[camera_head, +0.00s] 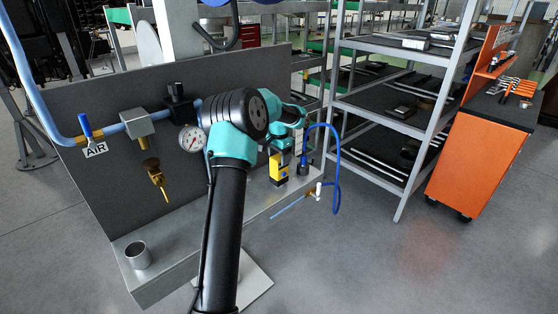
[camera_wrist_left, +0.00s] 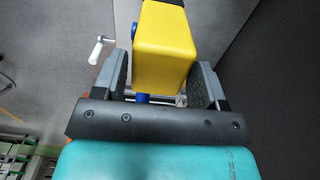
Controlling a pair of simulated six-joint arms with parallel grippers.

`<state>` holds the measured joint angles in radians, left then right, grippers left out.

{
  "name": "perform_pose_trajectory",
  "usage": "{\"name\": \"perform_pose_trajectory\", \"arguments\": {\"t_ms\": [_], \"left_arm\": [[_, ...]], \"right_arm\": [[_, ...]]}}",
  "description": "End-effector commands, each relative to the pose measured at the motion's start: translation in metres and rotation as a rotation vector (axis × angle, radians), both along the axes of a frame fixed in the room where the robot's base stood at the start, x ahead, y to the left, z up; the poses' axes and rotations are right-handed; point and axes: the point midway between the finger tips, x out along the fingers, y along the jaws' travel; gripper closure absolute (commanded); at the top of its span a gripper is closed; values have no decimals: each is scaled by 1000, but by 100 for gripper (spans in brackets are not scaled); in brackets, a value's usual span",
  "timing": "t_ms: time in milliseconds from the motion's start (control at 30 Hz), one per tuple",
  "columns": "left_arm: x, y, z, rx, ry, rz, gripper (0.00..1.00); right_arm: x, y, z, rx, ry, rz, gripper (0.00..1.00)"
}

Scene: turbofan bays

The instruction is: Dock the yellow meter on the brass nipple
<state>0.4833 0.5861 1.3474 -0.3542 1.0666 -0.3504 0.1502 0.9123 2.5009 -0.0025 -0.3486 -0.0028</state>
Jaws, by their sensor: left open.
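The yellow meter (camera_head: 278,164) stands upright on the grey bench ledge, towards the right end of the back panel. In the left wrist view its yellow body (camera_wrist_left: 166,48) fills the space between the fingers. My left gripper (camera_head: 285,148) is open around the meter; in the left wrist view one finger of the gripper (camera_wrist_left: 158,82) is on each side of it. Whether the pads touch it is unclear. The brass nipple (camera_head: 158,182) hangs below a brown fitting on the panel, left of my arm. My right gripper is not in view.
A blue pipe with an AIR tag (camera_head: 95,150) and a pressure gauge (camera_head: 191,139) are on the panel. A metal cup (camera_head: 137,255) stands on the ledge's left end. A blue hose (camera_head: 337,170) loops beside the meter. A grey shelf rack (camera_head: 400,120) and orange cart (camera_head: 478,158) stand right.

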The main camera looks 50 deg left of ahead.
Motion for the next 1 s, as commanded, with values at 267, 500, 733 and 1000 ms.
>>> {"name": "perform_pose_trajectory", "arguments": {"t_ms": [267, 500, 733, 1000], "left_arm": [[1, 0, 18, 1, -1, 0, 34], [0, 0, 33, 1, -1, 0, 34], [1, 0, 47, 1, -1, 0, 34], [0, 0, 64, 0, -1, 0, 34]], "right_arm": [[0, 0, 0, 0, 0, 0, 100], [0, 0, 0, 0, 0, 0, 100], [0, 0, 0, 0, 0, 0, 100], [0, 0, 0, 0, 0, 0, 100]]}}
